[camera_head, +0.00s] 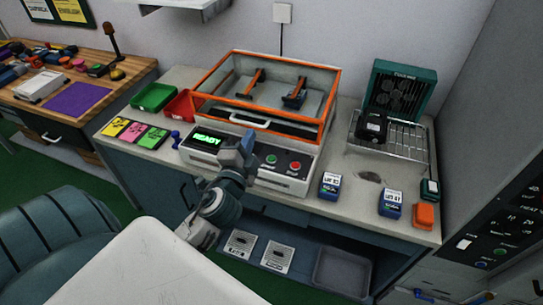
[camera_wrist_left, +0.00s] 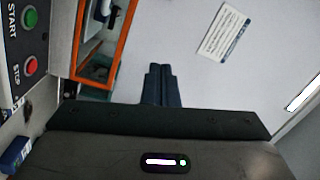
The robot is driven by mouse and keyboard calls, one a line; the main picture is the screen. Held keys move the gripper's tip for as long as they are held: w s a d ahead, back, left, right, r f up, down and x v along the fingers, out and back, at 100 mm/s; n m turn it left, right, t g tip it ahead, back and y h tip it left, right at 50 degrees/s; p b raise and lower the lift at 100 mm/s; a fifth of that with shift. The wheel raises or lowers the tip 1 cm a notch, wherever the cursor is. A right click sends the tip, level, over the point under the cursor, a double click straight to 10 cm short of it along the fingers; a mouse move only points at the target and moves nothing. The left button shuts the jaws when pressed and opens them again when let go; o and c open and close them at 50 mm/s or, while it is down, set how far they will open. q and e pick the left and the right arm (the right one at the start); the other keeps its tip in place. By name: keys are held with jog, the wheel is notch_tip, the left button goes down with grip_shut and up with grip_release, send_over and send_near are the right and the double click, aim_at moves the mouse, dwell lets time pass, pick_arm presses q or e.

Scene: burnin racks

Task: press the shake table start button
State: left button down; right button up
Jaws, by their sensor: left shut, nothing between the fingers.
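The shake table (camera_head: 300,180) stands on the counter with an orange-framed clear cover, and its front display (camera_head: 208,138) reads READY in green. The green start button (camera_head: 271,159) is on its front panel, left of the red stop button (camera_head: 295,165). In the left wrist view the start button (camera_wrist_left: 30,18) and stop button (camera_wrist_left: 30,65) show at the left edge with their labels. My left gripper (camera_head: 248,141) is shut and empty, in front of the panel between the display and the start button. Its closed fingers (camera_wrist_left: 158,85) look apart from the button. My right gripper is out of view.
Blue-labelled boxes (camera_head: 330,185) and an orange block (camera_head: 424,215) sit on the counter to the right. A wire rack (camera_head: 410,145) with a green fan unit stands behind them. Green (camera_head: 153,96) and red bins are at the left. Below is a shelf with a grey tray (camera_head: 342,272).

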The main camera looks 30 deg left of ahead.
pick_arm(q)
jog(key=w+d+r+m+t+h, duration=0.3)
jog(key=d+r+m+t+h, duration=0.4)
jog(key=m, duration=0.6)
jog(key=w+d+m+g+h, duration=0.4)
jog(key=m+g+h, duration=0.5)
jog(key=m, duration=0.7)
jog(key=w+a+f+m+g+y, duration=0.3)
jog(key=a+f+m+g+y, duration=0.4)
jog(key=a+f, duration=0.4)
jog(key=shift+w+a+f+m+y, duration=0.15)
jog(key=shift+a+f+m+y, duration=0.2)
jog(key=shift+a+y, duration=0.25)
